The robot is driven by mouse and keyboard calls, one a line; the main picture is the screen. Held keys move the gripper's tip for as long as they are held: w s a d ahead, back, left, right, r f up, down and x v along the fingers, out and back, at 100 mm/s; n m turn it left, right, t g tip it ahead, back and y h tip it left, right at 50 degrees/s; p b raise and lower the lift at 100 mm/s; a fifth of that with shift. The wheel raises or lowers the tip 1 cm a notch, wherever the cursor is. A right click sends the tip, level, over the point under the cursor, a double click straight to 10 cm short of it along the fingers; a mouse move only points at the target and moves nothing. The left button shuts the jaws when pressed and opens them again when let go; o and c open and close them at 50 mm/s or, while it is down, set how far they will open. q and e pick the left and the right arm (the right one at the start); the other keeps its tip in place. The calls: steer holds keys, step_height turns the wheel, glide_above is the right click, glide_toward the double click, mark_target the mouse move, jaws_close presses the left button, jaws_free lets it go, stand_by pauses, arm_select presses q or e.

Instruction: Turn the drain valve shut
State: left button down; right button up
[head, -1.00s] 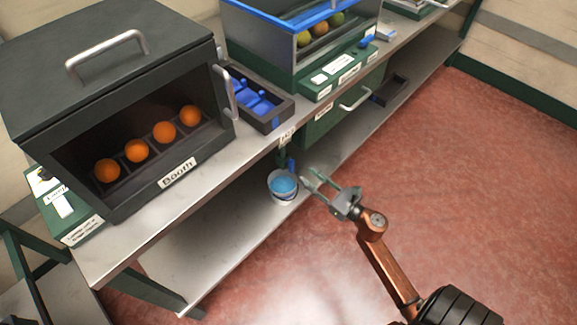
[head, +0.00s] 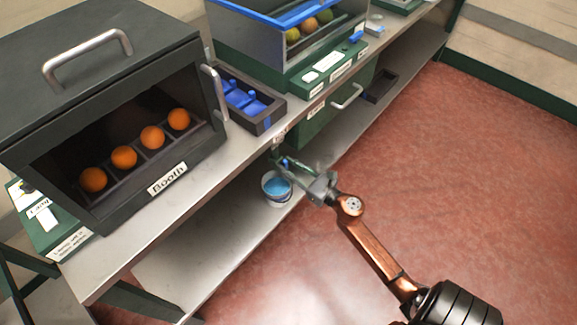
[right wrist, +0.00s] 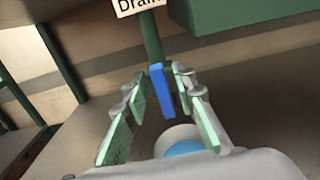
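The drain valve's blue handle (right wrist: 161,91) hangs on a green pipe (right wrist: 150,38) under a white label reading "Drain" (right wrist: 136,5) in the right wrist view. In the head view the handle (head: 286,162) is a small blue spot above a bucket. My right gripper (head: 290,166) is open. In the right wrist view its fingers (right wrist: 158,100) stand on either side of the blue handle, with gaps visible. I cannot tell how deep the handle lies between them. My left gripper is not in view.
A bucket of blue liquid (head: 277,187) stands on the lower shelf (head: 215,235) below the valve. A dark booth (head: 185,160) with oranges, a blue-sectioned tray (head: 268,120) and a green cabinet (head: 325,118) are above and beside it. The red floor (head: 460,190) is clear.

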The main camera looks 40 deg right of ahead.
jaws_close()
stand_by(0.3)
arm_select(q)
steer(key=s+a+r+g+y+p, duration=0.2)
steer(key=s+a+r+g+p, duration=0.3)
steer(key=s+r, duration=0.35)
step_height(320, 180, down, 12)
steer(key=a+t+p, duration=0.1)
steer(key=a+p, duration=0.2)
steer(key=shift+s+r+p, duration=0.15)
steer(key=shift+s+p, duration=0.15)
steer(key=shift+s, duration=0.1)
arm_select(e)
steer(key=shift+d+f+m, duration=0.3)
steer(key=shift+m, duration=2.75)
steer(key=shift+d+f+m, duration=0.35)
steer(key=shift+m, duration=2.65)
steer(key=shift+d+f+m, duration=0.3)
steer(key=shift+m, duration=2.75)
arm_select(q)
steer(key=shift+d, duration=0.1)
